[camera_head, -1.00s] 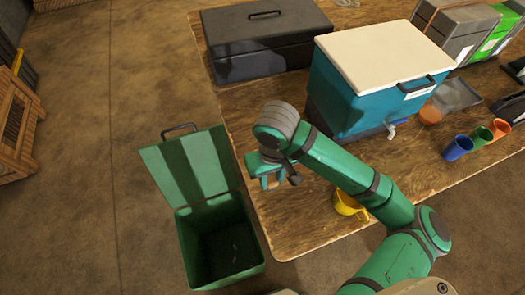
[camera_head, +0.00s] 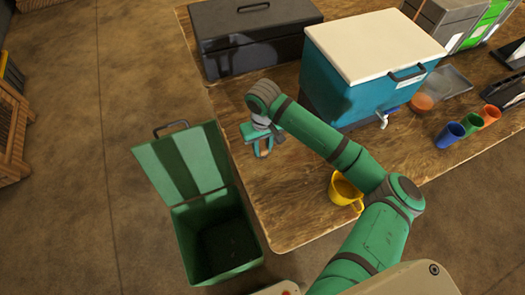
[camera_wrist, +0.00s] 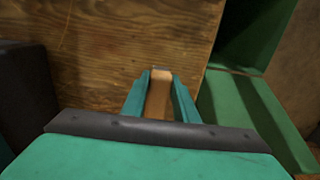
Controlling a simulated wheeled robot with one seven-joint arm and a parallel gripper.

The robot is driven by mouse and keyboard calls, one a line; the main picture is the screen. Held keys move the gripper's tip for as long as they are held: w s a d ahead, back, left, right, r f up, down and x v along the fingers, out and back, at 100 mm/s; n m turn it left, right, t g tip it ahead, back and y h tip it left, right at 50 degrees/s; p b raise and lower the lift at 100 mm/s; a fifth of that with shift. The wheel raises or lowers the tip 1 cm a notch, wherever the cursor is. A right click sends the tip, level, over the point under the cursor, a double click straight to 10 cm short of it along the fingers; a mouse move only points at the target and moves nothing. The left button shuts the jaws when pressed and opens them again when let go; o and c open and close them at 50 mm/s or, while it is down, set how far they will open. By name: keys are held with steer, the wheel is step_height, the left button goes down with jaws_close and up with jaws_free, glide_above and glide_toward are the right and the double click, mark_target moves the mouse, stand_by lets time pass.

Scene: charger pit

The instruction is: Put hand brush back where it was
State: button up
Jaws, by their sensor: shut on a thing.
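My gripper (camera_head: 262,152) is over the left part of the wooden table (camera_head: 285,215), pointing down. In the wrist view its two green fingers are shut on a narrow tan, wood-like piece (camera_wrist: 159,98), which I take to be the hand brush's handle. The piece lies between the fingers, with the table's wood grain behind it. The rest of the brush, including any bristles, is hidden. I cannot tell whether the brush touches the table.
An open green bin (camera_head: 183,216) stands on the floor left of the table. A black toolbox (camera_head: 255,42) and teal cooler (camera_head: 345,90) stand at the back. A yellow mug (camera_head: 344,190) is near the front edge. Several small cups stand at right.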

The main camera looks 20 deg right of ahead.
steer(key=shift+w+f, duration=0.15)
steer(key=shift+f, duration=1.7)
steer(key=shift+f, duration=0.15)
steer(key=o, duration=1.1)
step_height(320, 180, up, 12)
steer(key=shift+w+r, duration=0.1)
steer(key=shift+r, duration=0.1)
